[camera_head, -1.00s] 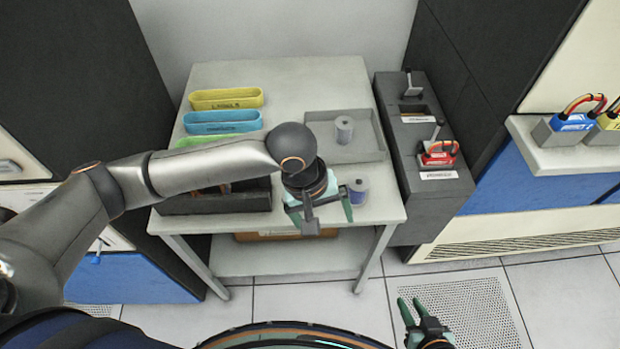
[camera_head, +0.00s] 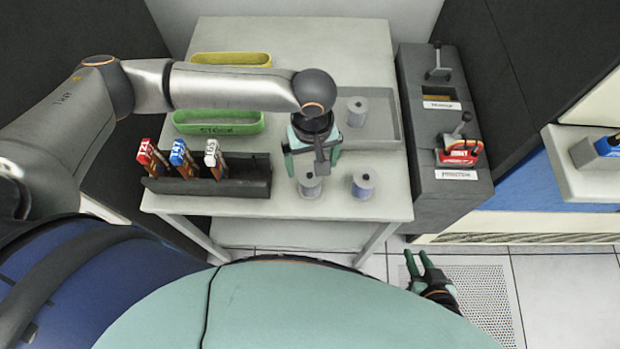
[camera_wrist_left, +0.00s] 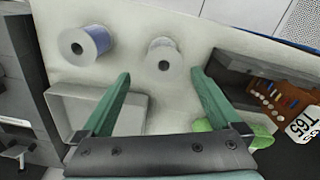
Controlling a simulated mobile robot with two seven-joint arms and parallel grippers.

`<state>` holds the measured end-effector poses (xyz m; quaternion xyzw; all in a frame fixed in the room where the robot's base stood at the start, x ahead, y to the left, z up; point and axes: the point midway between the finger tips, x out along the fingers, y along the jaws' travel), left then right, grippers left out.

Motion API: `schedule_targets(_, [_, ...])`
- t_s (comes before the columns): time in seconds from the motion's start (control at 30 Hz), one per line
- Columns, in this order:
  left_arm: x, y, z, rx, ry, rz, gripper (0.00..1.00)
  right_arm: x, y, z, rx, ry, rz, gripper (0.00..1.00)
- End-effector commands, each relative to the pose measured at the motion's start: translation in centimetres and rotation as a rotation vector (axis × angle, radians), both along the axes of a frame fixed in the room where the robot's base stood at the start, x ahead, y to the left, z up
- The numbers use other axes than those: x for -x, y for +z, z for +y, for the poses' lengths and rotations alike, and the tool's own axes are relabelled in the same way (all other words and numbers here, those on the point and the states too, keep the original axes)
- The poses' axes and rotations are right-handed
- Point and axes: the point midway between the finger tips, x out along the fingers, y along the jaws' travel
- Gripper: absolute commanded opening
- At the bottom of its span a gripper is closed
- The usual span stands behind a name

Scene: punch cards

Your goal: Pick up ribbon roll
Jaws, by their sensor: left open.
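Three ribbon rolls show in the head view. A grey-white roll (camera_head: 310,188) stands near the table's front edge, just below my left gripper (camera_head: 312,165). A roll with a blue band (camera_head: 363,186) stands to its right, and a grey roll (camera_head: 357,112) stands in the grey tray (camera_head: 388,132). My left gripper is open and points down. In the left wrist view, the grey-white roll (camera_wrist_left: 165,58) lies just beyond and between the open fingertips (camera_wrist_left: 161,76), apart from them. The blue-banded roll (camera_wrist_left: 86,44) is to the left. My right gripper (camera_head: 417,258) is open and empty, low and right of the table.
A dark rack (camera_head: 255,182) with red, blue and white tagged cards stands left on the table. Green (camera_head: 218,123) and yellow (camera_head: 231,59) bins are behind it. A grey console (camera_head: 428,150) with levers borders the table's right side.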

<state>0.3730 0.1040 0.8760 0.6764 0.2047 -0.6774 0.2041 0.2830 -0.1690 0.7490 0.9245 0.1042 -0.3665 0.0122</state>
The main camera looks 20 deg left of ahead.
Motion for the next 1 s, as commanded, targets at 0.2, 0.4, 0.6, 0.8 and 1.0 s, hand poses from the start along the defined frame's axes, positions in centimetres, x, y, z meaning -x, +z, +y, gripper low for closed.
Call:
schedule_targets(0.2, [0.5,-2.2,0.2,-0.002,-0.002,0.002,0.97,-0.2,0.2,0.0,-0.001,0.000,-0.005,0.30])
schedule_targets(0.4, [0.7,-5.0,0.3,-0.001,-0.001,0.000,0.97,-0.3,0.1,0.1,-0.001,0.000,-0.007,0.30])
schedule_targets(0.6, [0.7,-5.5,0.3,0.000,-0.002,-0.001,0.97,-0.3,0.1,0.1,-0.001,0.001,-0.007,0.30])
schedule_targets(0.8, [0.7,-5.5,0.3,0.000,-0.002,-0.001,0.87,-0.4,0.1,0.1,-0.001,0.000,-0.008,0.30])
schedule_targets(1.0, [0.7,-5.5,0.3,0.000,-0.002,-0.001,0.65,-0.4,0.1,0.1,-0.001,0.000,-0.008,0.30])
